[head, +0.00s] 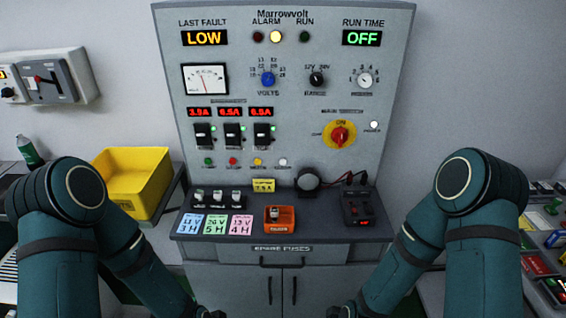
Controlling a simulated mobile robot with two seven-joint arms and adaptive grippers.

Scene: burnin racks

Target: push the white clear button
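A grey control panel (291,100) marked Marrowvolt stands straight ahead in the head view. A row of small round buttons runs low on its face: green (209,161), red (233,161), yellow (258,162) and, at the right end, a white button (283,162). Their labels are too small to read. My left gripper (208,313) and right gripper (343,313) barely show as dark parts at the bottom edge, well below the buttons and apart from the panel. Their fingers are cut off by the frame.
A ledge below the buttons holds coloured cards (215,224), an orange box (279,219), a round black knob-like part (308,180) and a dark meter (358,207). A yellow bin (138,175) stands left. A white lamp (374,125) sits beside the red-yellow switch (340,135).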

